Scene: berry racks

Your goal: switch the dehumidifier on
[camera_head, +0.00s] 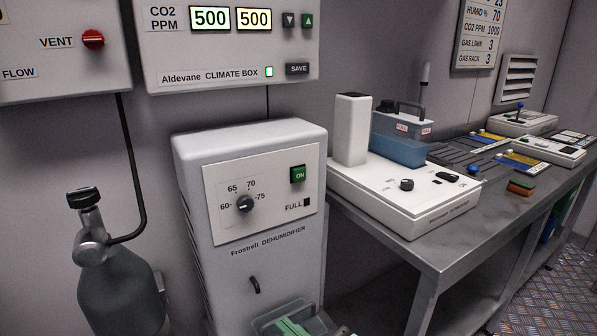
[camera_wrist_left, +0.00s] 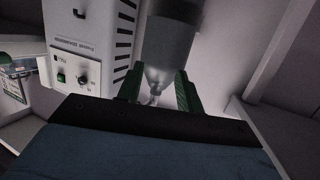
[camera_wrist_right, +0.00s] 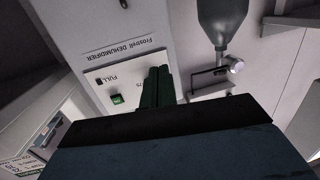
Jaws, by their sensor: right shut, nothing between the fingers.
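The white Frostrell dehumidifier (camera_head: 270,270) stands in the middle of the head view. Its front panel has a green ON button (camera_head: 298,173), a dark dial (camera_head: 245,203) and a dark FULL square (camera_head: 307,202). The button also shows in the right wrist view (camera_wrist_right: 117,98) and left wrist view (camera_wrist_left: 61,78). My right gripper (camera_wrist_right: 158,72) is shut and empty, its green fingers partly covering the panel in its wrist view. In the head view it shows low at the bottom edge (camera_head: 290,326). My left gripper (camera_wrist_left: 157,80) is open, with a gas cylinder visible between its fingers.
The grey gas cylinder (camera_head: 118,285) with a black knob stands left of the dehumidifier. The climate box (camera_head: 220,60) hangs above it. A metal table (camera_head: 440,245) with a white device (camera_head: 425,205) stands to the right.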

